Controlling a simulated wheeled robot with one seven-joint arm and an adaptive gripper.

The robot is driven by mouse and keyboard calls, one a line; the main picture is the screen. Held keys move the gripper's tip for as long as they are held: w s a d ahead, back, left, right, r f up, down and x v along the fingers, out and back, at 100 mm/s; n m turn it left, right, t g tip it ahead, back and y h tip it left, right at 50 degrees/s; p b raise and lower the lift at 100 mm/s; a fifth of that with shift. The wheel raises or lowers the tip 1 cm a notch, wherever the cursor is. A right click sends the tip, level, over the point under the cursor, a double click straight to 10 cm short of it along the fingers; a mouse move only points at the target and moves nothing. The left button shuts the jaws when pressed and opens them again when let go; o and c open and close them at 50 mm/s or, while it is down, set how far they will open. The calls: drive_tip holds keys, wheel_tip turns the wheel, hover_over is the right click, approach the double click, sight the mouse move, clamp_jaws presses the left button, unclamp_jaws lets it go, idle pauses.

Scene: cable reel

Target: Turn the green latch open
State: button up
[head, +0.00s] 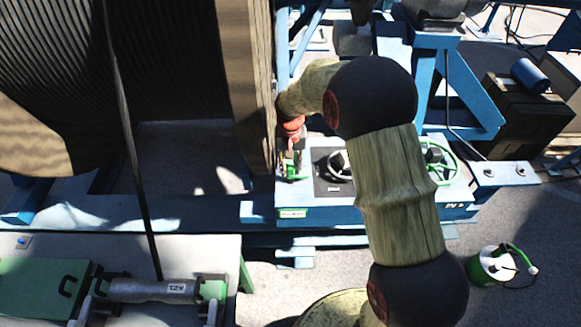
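A small green part that looks like the latch (291,171) stands on the left end of the pale-topped control box (325,205). My gripper (292,153) points down right over it, below a red-orange wrist section. The fingers are small and dark here and overlap the green part in the picture. I cannot tell whether they touch it or are open or shut. The latch's exact angle is also hard to make out.
A large cable reel (240,80) stands close left of my gripper. A green-rimmed handwheel (440,163) and a dark panel (327,172) are on the box. A green canister (490,266) stands on the floor. A bench with a grey cylinder (150,291) is front left.

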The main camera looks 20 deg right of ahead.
sight(290, 166)
drive_tip(key=shift+o, duration=1.1)
drive_tip(key=shift+r, duration=0.1)
wheel_tip(290, 166, up, 12)
drive_tip(key=s+f+n+t+b, duration=0.3)
drive_tip(key=s+b, duration=1.4)
drive_tip(key=s, duration=1.3)
drive_tip(key=t, duration=0.2)
drive_tip(key=shift+d+t, duration=0.3)
